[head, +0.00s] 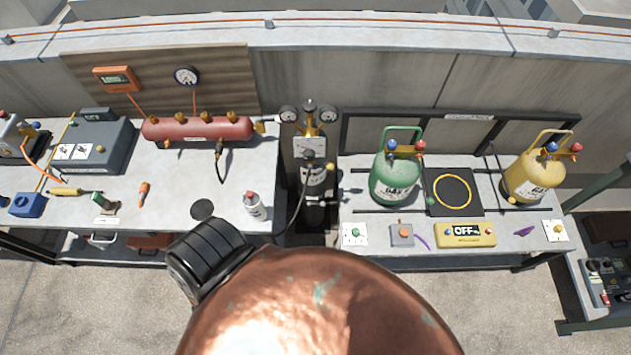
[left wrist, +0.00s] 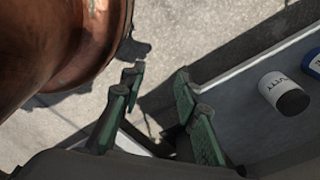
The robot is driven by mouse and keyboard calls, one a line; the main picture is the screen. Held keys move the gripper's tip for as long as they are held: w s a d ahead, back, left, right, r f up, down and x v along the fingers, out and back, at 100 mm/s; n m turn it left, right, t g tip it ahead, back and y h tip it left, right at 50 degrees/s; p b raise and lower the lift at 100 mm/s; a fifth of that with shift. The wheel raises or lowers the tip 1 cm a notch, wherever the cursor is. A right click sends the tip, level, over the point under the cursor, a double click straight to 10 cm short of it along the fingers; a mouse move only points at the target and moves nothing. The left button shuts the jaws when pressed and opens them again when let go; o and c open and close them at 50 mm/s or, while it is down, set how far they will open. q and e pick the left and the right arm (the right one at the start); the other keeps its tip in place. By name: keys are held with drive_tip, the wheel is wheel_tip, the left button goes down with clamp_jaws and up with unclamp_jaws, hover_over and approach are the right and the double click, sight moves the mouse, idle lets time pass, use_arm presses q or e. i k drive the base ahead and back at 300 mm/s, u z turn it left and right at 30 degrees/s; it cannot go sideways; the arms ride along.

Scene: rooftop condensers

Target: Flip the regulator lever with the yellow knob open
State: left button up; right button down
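The brass regulator (head: 309,127) with two round gauges sits on top of a dark upright cylinder between the two benches. A white panel (head: 310,148) with small markings hangs just below it. I cannot make out a lever with a yellow knob on it, or its position. A white plate with a yellow knob (head: 557,229) lies at the right bench's right front. My left gripper (left wrist: 157,82) is open and empty in the left wrist view, its green fingers apart beside a bench edge. It is apart from the regulator. My right gripper is not in view.
A white can (head: 254,206) stands at the left bench's front right; the left wrist view also shows a white can (left wrist: 284,94). A black hose runs down from the regulator. Green (head: 394,180) and yellow (head: 531,180) gas cylinders flank a black mat (head: 436,201).

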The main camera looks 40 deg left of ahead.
sight(330, 167)
drive_tip(key=k, duration=0.9)
drive_tip(key=u, duration=1.35)
drive_tip(key=i, duration=0.55)
